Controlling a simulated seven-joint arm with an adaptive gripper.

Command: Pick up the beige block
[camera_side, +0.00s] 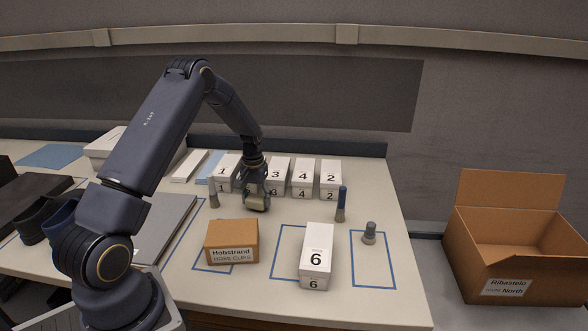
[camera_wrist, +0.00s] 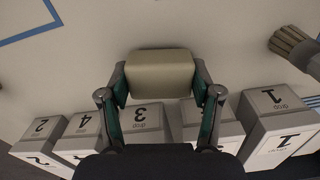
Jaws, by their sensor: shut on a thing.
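The beige block (camera_wrist: 161,74) is a small rounded block between my gripper's two fingers in the wrist view. My gripper (camera_wrist: 161,90) is shut on it, with a finger against each side. In the side view my gripper (camera_side: 257,197) is low over the middle of the table, in front of the row of white numbered boxes. The beige block (camera_side: 254,201) shows partly there, between the fingers. I cannot tell whether it touches the table.
White numbered boxes (camera_side: 302,178) stand just behind my gripper. A brush (camera_side: 213,193) stands left, a blue-handled brush (camera_side: 341,204) right. A brown carton (camera_side: 232,242) and white box 6 (camera_side: 316,255) are in front. Blue outlines mark the table; an open cardboard box (camera_side: 515,250) is far right.

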